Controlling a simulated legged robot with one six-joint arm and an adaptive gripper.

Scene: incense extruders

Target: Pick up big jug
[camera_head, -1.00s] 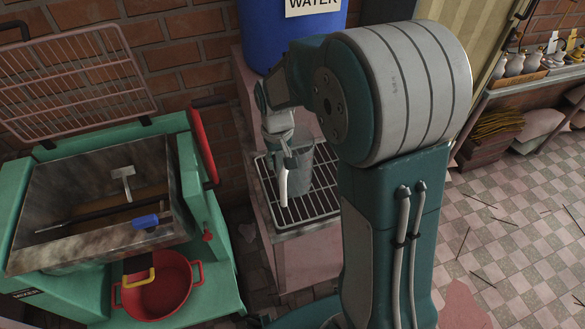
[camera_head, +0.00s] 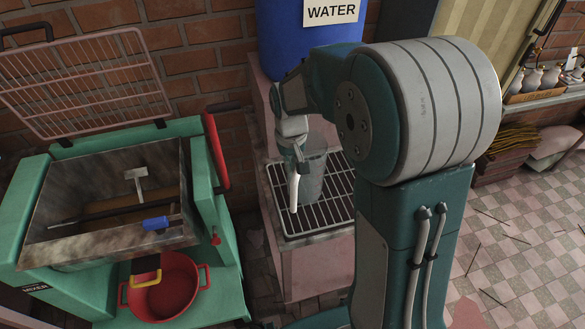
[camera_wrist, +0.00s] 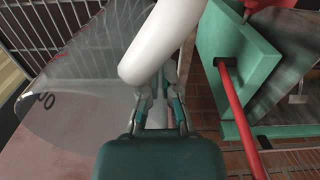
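The big jug (camera_head: 315,178) is clear grey with a white handle. It is upright at the wire rack (camera_head: 316,224) below the blue water barrel; I cannot tell whether its base touches the wires. My gripper (camera_head: 297,163) is at the upper part of the handle, on the jug's left side. In the wrist view, my gripper's fingers (camera_wrist: 157,92) converge on the white handle (camera_wrist: 160,45), which hides their tips; they look shut on it. The clear jug wall (camera_wrist: 85,75) with dark markings fills the upper left there.
The blue water barrel (camera_head: 290,30) stands behind the rack. A green mixer (camera_head: 215,225) with a red lever (camera_head: 217,155) and open wire lid (camera_head: 85,85) is on the left. A red pot (camera_head: 165,290) sits in front of it.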

